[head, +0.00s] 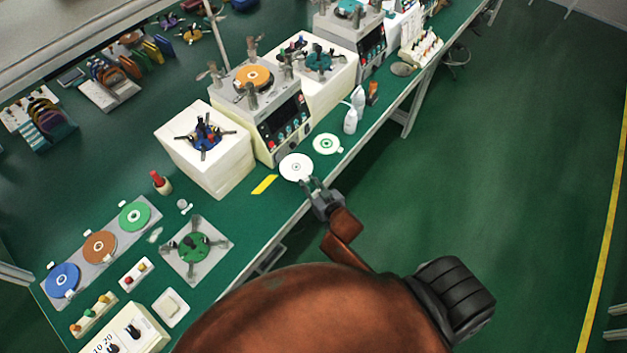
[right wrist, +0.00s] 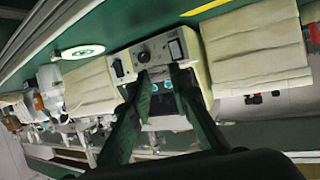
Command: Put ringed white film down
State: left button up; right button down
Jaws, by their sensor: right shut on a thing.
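My right gripper (head: 312,184) is at the front edge of the green bench, its tips at the near rim of a white disc (head: 296,167) with a small dark centre mark. It is shut, apparently on this disc's near edge; the contact is too small to see clearly. A second white disc (head: 327,144), with a bold green ring and a small tab, lies on the bench to the right, apart from the gripper. This ringed disc also shows in the right wrist view (right wrist: 82,51). The held disc cannot be made out there. My left gripper is out of view.
A yellow strip (head: 264,184) lies left of the discs. A white block (head: 225,165) and a lapping machine (head: 280,125) stand behind. White bottles (head: 351,121) stand to the right. Coloured discs lie on a grey plate (head: 83,267) at the left.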

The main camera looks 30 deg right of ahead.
jog(key=w+d+f, duration=0.2)
jog(key=f, duration=0.1)
jog(key=shift+w+d, duration=0.25)
jog(key=shift+d, duration=0.1)
jog(key=f, duration=0.1)
jog(key=w+d+f, duration=0.1)
jog(key=d+f+b, duration=0.1)
jog(key=shift+w, duration=0.35)
jog(key=shift+w+d+f, duration=0.1)
jog(key=shift+f, duration=0.05)
jog(key=shift+w+d+f, duration=0.2)
jog(key=shift+f, duration=0.1)
notch_tip(320, 180, down, 2)
jog(key=shift+f+b, duration=0.25)
jog(key=shift+b, duration=0.1)
jog(key=shift+f, duration=0.25)
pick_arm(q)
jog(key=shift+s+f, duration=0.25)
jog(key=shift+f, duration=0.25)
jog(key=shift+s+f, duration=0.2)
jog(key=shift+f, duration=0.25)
pick_arm(e)
jog(key=shift+f, duration=0.1)
